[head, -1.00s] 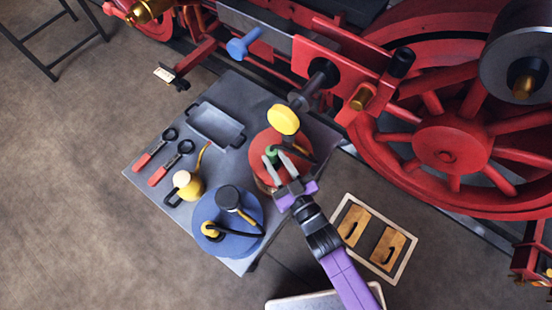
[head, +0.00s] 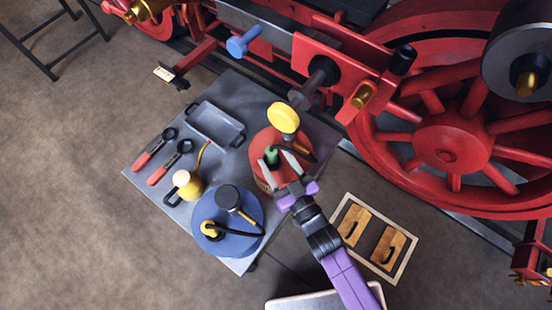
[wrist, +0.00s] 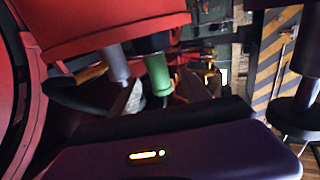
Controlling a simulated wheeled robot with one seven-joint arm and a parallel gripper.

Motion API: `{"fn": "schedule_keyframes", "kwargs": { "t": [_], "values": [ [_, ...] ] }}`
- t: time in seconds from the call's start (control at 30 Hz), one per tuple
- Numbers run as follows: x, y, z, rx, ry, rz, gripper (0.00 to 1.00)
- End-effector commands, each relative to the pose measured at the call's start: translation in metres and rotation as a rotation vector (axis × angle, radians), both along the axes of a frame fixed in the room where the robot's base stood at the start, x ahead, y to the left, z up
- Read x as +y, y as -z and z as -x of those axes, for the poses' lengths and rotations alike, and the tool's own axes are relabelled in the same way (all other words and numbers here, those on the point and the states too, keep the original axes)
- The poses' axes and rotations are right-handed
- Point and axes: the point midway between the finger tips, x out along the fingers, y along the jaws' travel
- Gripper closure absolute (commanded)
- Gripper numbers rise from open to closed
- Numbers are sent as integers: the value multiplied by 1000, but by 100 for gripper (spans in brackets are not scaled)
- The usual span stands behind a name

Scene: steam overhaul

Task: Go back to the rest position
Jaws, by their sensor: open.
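My gripper (head: 281,173) is open, its two fingers spread apart at the red round canister (head: 262,151) on the grey table (head: 165,207). A green part (head: 271,155) on that canister lies between or just past the fingertips; I cannot tell whether they touch it. In the wrist view the green part (wrist: 158,75) shows close in front of the fingers, below a large red surface. My purple arm reaches in from the lower right.
A blue round canister (head: 208,208), a yellow oil can (head: 188,187), two red-handled tools and a grey tray (head: 216,122) share the table. A red locomotive wheel (head: 450,145) stands at right. A box with wooden blocks (head: 345,199) lies on the floor.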

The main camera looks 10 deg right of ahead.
Motion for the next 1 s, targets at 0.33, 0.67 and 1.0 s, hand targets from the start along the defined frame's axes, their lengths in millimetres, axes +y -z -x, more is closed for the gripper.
{"fn": "schedule_keyframes", "kwargs": {
  "t": [0.33,0.67,1.0],
  "values": [
    [-18,1,48,1,0,0,45],
    [-27,0,71,-1,0,0,45],
    [-46,-47,85,-29,54,35,45]
  ]
}}
